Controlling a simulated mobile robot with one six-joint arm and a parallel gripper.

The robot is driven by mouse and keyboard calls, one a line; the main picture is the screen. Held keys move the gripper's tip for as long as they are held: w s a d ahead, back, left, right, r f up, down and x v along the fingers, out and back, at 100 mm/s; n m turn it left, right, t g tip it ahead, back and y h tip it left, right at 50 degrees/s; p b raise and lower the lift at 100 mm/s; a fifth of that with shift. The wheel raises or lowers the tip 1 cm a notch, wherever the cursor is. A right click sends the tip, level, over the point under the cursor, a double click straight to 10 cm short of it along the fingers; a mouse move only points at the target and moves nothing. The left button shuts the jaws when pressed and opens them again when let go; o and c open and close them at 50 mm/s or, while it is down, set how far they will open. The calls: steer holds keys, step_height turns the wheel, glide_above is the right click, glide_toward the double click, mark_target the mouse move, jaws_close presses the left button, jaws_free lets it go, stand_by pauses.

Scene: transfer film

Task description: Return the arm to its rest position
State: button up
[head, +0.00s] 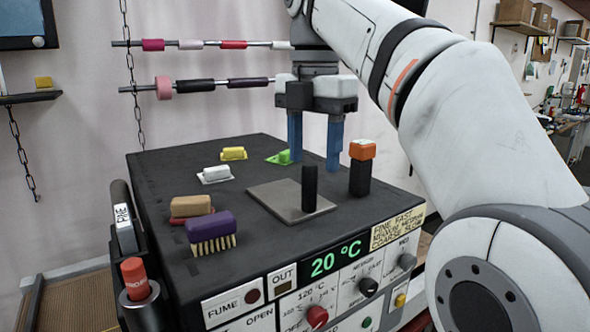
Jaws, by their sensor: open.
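My gripper (314,145) points down above the black top of the machine (150,170), toward its back right. Its two blue fingers are apart with nothing between them. My arm comes in from the right and fills much of that side. A black upright cylinder (310,188) stands below the gripper on a grey metal plate (270,198). Just right of the fingers stands an orange-topped black block (361,168).
The top also carries a purple brush (211,232), a tan brush (191,206), and white (215,174), yellow (233,153) and green (283,157) blocks. Rolls on rods (205,85) hang on the wall behind. A red-capped holder (136,280) sits at the front left.

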steer(key=s+d+f+m+t, duration=0.1)
steer(key=s+d+f+m, duration=0.3)
steer(key=f+m, duration=0.5)
steer(key=s+d+f+m+t, duration=0.1)
steer(key=s+d+f+m, duration=0.3)
steer(key=f+m, duration=0.5)
steer(key=s+d+f+m+t, duration=0.1)
steer(key=s+d+f+m, duration=0.3)
steer(key=f+m, duration=0.5)
step_height(320, 180, down, 5)
steer(key=shift+s+r+m, duration=0.1)
steer(key=shift+s+m, duration=0.2)
steer(key=shift+s, duration=0.05)
steer(key=shift+d, duration=0.1)
